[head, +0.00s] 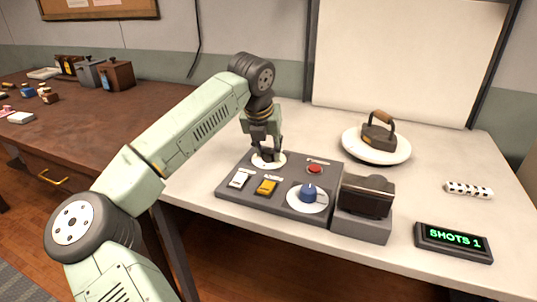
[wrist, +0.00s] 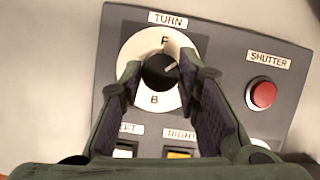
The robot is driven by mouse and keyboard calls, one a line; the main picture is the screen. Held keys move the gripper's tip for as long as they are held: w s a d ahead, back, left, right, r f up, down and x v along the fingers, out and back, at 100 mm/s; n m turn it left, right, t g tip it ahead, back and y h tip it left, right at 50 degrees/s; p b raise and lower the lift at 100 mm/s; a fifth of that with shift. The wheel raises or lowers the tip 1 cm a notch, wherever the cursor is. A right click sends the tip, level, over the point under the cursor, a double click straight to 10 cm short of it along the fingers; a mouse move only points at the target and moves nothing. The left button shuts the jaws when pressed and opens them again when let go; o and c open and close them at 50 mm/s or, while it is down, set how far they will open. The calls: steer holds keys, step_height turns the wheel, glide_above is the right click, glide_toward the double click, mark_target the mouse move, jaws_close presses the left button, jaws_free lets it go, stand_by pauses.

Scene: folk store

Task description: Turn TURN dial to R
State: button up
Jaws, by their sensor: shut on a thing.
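The TURN dial is a black knob (wrist: 159,71) on a white disc (wrist: 140,45) under a TURN label in the wrist view. A letter that looks like F shows at the top of the disc and B at the bottom. The disc's left and right sides are hidden by my fingers, so no R shows. A pale pointer mark seems to sit at the knob's upper right. My gripper (wrist: 161,74) is shut on the knob, one finger on each side. In the head view my gripper (head: 266,152) points down over the disc (head: 267,162) at the panel's back left.
The grey panel (head: 225,190) also holds a red SHUTTER button (head: 315,169), a white switch (head: 239,179), a yellow switch (head: 266,187) and a blue knob (head: 309,193). A dark boxy device (head: 367,197), an iron (head: 379,133) on a plate and a SHOTS 1 display (head: 454,242) stand to the right.

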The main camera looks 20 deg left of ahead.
steer(key=m+h, duration=0.1)
steer(key=m, duration=0.3)
steer(key=shift+a+r+h+p, duration=0.1)
steer(key=shift+h+p, duration=0.25)
steer(key=shift+h, duration=0.05)
steer(key=shift+w+a+m+g+h+p, duration=0.1)
steer(key=shift+m+g+h+p, duration=0.25)
steer(key=shift+m, duration=0.75)
steer(key=shift+w+m+g+h+p, duration=0.1)
steer(key=shift+m+g+h+p, duration=0.25)
steer(key=shift+m, duration=0.75)
steer(key=o, duration=1.2)
steer(key=shift+s, duration=0.1)
steer(key=shift+c, duration=0.2)
steer(key=v, duration=1.2)
